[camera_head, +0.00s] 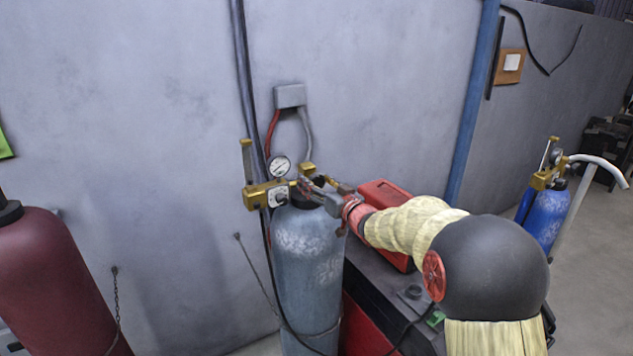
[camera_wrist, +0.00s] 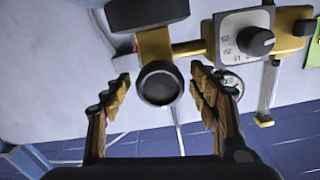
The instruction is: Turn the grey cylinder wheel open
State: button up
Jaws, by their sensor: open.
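The grey cylinder (camera_head: 306,262) stands upright against the wall in the head view. A brass regulator (camera_head: 262,195) with a round gauge (camera_head: 279,166) sits at its top. My gripper (camera_head: 310,189) reaches in from the right at the cylinder's top and covers much of the valve there. In the wrist view my gripper (camera_wrist: 160,76) is open, its fingers on either side of a dark round knob (camera_wrist: 160,84) on a brass stem. I see gaps between the knob and both fingers. The regulator's dial box (camera_wrist: 245,38) is at the upper right.
A dark red cylinder (camera_head: 50,285) stands at the left. A blue cylinder (camera_head: 546,215) stands at the far right. A hose and a chain hang near the grey cylinder.

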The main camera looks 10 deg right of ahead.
jog(key=shift+c, duration=1.4)
jog(key=c, duration=0.8)
jog(key=shift+c, duration=0.4)
